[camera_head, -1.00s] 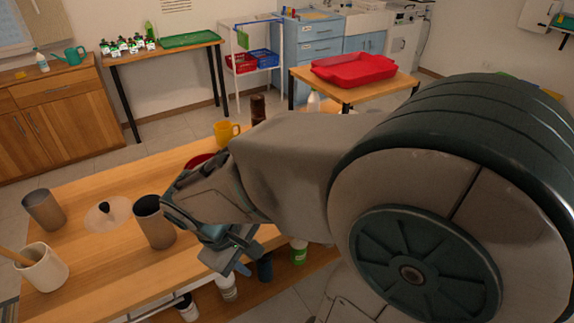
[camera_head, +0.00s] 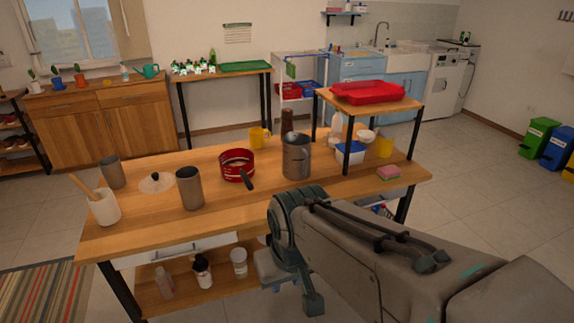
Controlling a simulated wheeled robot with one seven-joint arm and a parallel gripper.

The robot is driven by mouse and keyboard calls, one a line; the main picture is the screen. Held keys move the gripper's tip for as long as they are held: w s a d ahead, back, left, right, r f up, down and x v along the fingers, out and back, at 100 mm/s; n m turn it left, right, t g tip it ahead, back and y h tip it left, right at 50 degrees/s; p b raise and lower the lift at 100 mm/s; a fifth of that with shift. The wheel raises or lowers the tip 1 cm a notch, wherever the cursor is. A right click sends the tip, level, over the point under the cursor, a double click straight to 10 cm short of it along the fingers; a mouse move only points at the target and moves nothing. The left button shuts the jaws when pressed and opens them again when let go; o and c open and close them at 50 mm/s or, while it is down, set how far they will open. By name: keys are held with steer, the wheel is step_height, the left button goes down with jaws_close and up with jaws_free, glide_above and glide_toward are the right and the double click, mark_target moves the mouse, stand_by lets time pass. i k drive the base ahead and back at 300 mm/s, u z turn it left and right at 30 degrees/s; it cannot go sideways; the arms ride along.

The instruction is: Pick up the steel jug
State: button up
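The steel jug (camera_head: 297,158), a grey metal vessel with a side handle, stands upright on the wooden table (camera_head: 145,225), right of the red saucepan (camera_head: 236,166). My arm reaches in from the lower right. My gripper (camera_head: 297,288) is at the arm's end, at the table's front side, below and nearer than the jug and apart from it. Its fingers are partly hidden and seen from behind, so their opening is unclear. Nothing is seen held in it.
Two grey metal cups (camera_head: 189,189), a glass lid (camera_head: 156,183) and a utensil crock (camera_head: 104,207) stand left. A yellow mug (camera_head: 259,138) and brown grinder (camera_head: 287,121) are behind the jug. A raised stand with a red tray (camera_head: 367,92) is right. Tabletop before the jug is clear.

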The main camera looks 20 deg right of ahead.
mark_target(299, 159)
steer(key=u, duration=0.3)
steer(key=k, duration=0.2)
steer(key=z, duration=1.05)
steer(key=i, duration=0.95)
steer(key=u, duration=0.5)
steer(key=i, duration=0.75)
steer(key=u, duration=0.65)
